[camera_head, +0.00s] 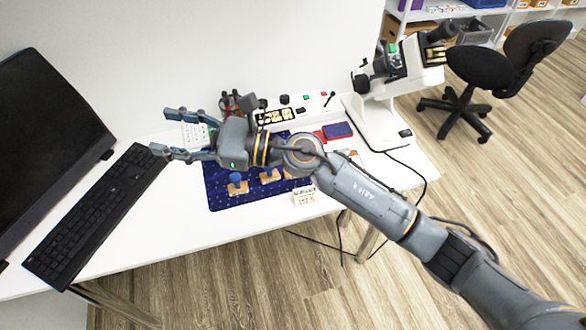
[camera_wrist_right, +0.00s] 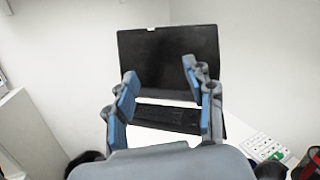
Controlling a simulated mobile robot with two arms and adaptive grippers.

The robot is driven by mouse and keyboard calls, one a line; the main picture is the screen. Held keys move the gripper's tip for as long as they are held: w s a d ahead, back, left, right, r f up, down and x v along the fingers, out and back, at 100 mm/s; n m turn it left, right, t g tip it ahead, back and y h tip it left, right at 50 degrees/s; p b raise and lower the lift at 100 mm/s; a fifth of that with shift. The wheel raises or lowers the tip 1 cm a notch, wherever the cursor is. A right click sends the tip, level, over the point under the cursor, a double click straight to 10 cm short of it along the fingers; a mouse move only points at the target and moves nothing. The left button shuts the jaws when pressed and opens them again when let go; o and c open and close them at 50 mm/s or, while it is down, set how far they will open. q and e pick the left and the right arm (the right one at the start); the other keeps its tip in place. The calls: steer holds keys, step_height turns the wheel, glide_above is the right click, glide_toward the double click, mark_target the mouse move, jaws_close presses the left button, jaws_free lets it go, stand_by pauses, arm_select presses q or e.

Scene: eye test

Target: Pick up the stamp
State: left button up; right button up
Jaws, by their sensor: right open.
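Stamps with wooden bases and blue knobs stand on a dark blue mat (camera_head: 222,200): one at the mat's front left (camera_head: 237,184), another just right of it (camera_head: 269,174). A further wooden piece beside them is partly hidden by my right arm. My right gripper (camera_head: 163,131) is open and empty, above the table to the left of the mat, with its fingers pointing left, away from the stamps. In the right wrist view its spread fingers (camera_wrist_right: 160,76) have nothing between them, and no stamp shows there. My left gripper is not in view.
A black monitor (camera_head: 45,135) and keyboard (camera_head: 95,215) occupy the table's left. A white calculator (camera_head: 194,134) lies behind the gripper. A red-and-blue ink pad (camera_head: 338,131) and a white microscope (camera_head: 378,122) stand right. Bare tabletop lies left of the mat.

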steer(key=w+d+f+n+g+h, duration=0.2)
steer(key=d+f+n+g+h, duration=0.15)
steer(key=f+n+h, duration=0.8)
steer(key=w+d+n+t+h, duration=0.25)
steer(key=w+d+h, duration=0.2)
steer(key=d, duration=0.35)
steer(key=w+d+n+t+h, duration=0.2)
steer(key=w+d+n+h, duration=0.15)
steer(key=w+d, duration=0.35)
steer(key=shift+n, duration=0.25)
steer(key=b+x, duration=0.1)
steer(key=x, duration=0.1)
steer(key=b+x, duration=0.1)
steer(key=x, duration=0.2)
steer(key=s+d+b+x, duration=0.1)
steer(key=b+x, duration=0.1)
steer(key=x, duration=0.1)
steer(key=shift+d+f, duration=0.15)
steer(key=shift+w+f, duration=0.15)
steer(key=shift+f, duration=0.8)
steer(key=x, duration=0.1)
steer(key=b+x, duration=0.2)
steer(key=shift+s+d+f, duration=0.1)
steer(key=shift+s+f, duration=0.15)
steer(key=shift+f, duration=0.25)
steer(key=shift+w+f, duration=0.1)
steer(key=shift+f, duration=0.05)
jaws_close()
